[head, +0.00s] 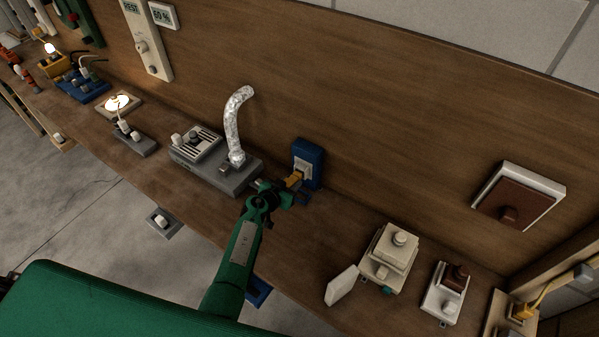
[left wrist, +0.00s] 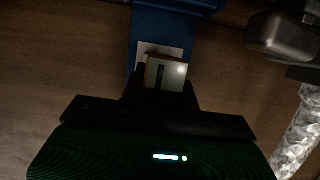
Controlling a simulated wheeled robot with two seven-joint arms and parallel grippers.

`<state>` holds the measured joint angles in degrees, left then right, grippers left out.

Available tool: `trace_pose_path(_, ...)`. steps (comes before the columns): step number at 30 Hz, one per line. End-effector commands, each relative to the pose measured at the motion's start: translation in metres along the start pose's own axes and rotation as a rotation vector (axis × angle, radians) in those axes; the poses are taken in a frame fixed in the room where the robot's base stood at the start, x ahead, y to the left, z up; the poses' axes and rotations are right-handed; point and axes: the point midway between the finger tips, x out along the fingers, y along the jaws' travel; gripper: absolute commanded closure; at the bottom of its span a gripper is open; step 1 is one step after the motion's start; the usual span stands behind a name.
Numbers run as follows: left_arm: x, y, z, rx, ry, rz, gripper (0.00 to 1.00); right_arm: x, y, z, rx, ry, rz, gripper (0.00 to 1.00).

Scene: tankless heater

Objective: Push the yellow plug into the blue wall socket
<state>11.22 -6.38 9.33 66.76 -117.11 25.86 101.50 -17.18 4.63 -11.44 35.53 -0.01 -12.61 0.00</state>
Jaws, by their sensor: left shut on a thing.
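The blue wall socket (head: 309,153) is fixed upright on the wooden back wall, with a pale face plate. The yellow plug (head: 294,179) is at the lower left of that plate, its front end very close to it or touching; I cannot tell how deep it sits. My left gripper (head: 284,190) is shut on the plug and partly covers it. In the left wrist view the blue socket (left wrist: 150,28) and its pale plate lie just beyond the fingers. The held plug (left wrist: 165,73) shows there as a brightly lit face with an orange edge. My right gripper is not in view.
A grey unit (head: 225,176) with a silver flexible pipe (head: 232,122) stands left of the socket, close to my left arm. Cream boxes (head: 387,260) and a brown-and-white switch (head: 447,288) stand on the bench at right. The bench between socket and boxes is mostly clear.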

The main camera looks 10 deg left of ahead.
Motion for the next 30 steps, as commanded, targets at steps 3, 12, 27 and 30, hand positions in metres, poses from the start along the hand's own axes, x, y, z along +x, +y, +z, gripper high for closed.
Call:
trace_pose_path(3,0.000,0.000,0.000,0.000,0.001,0.000,1.00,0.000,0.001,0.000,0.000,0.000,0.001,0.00)
trace_pose_path(12,0.001,0.000,0.000,0.000,0.000,0.000,1.00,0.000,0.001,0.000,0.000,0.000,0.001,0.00)
trace_pose_path(27,0.013,0.000,-0.005,0.000,0.001,0.000,1.00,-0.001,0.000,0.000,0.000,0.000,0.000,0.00)
trace_pose_path(30,0.016,0.000,-0.006,-0.001,0.000,0.000,1.00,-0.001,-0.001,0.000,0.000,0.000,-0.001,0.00)
